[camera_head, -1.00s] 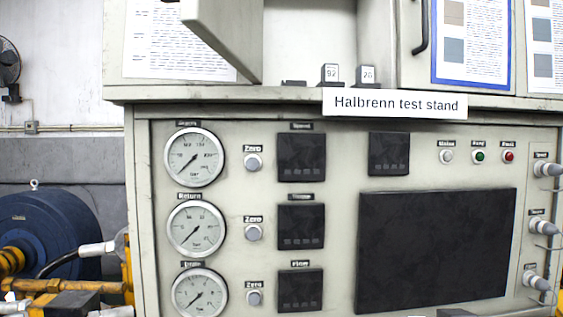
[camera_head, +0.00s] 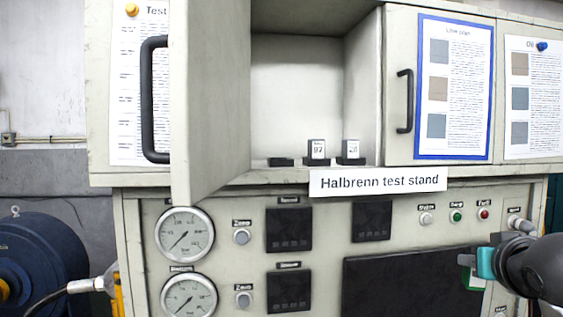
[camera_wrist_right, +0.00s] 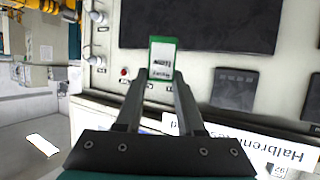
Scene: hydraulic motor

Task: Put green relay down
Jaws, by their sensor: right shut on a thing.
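The green relay (camera_wrist_right: 162,58), a small block with a green edge and a white printed label, is held between the fingertips of my right gripper (camera_wrist_right: 163,82) in the right wrist view. In the head view my right gripper (camera_head: 478,265) is at the lower right, in front of the panel, with part of the relay (camera_head: 466,261) showing beside its teal part. An open cupboard compartment (camera_head: 295,95) has a low black base (camera_head: 281,162) on its ledge, with nothing standing on it. Beside it stand two dark relays with white labels (camera_head: 317,150) (camera_head: 351,150). My left gripper is out of view.
The open cupboard door (camera_head: 210,100) with a black handle juts out left of the compartment. A closed door (camera_head: 404,150) is on the right. Below are gauges (camera_head: 185,235), a dark screen (camera_head: 400,285) and the white sign (camera_head: 378,181). A blue motor (camera_head: 40,265) is at lower left.

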